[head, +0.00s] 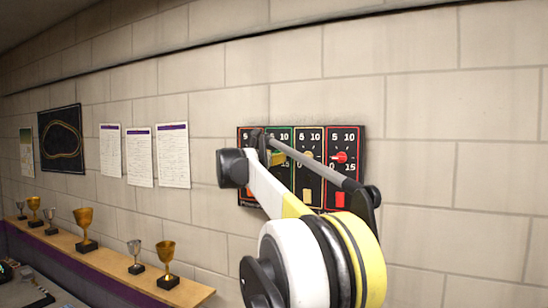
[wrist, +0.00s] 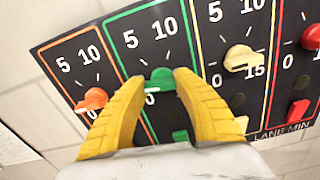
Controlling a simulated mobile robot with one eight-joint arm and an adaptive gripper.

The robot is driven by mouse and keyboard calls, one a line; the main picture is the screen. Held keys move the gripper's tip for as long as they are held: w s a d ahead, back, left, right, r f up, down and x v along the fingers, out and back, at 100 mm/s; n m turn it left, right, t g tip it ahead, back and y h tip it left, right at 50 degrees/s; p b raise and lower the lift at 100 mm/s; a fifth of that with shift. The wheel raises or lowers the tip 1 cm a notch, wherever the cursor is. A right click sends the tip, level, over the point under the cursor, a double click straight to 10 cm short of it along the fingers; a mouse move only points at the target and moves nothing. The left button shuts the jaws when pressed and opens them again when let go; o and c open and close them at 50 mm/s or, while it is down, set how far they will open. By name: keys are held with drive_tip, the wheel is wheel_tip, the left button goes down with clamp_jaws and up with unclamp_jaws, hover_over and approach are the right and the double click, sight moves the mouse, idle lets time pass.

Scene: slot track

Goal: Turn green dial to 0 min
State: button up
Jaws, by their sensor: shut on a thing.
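The green dial (wrist: 161,79) sits on a black wall panel (wrist: 203,14) in a green-outlined section marked 5 and 10. My gripper (wrist: 160,82) has its yellow fingers on either side of the green dial, shut on it. A pale mark shows at the dial's lower left, partly covered by the left finger, so its exact reading is unclear. The 15 of this section is hidden behind the right finger. In the head view, my arm reaches to the panel (head: 317,136) and covers the green dial.
An orange dial (wrist: 94,99) is left of the green one; a yellow dial (wrist: 242,60) and a red dial (wrist: 312,37) are to its right. Coloured buttons sit below, including a green one (wrist: 180,135). A wooden shelf (head: 107,279) with several trophies runs along the wall at left.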

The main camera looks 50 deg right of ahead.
drive_tip(key=shift+n, duration=0.6)
drive_tip(key=o, duration=1.2)
drive_tip(key=shift+d, duration=0.1)
drive_tip(key=v, duration=1.2)
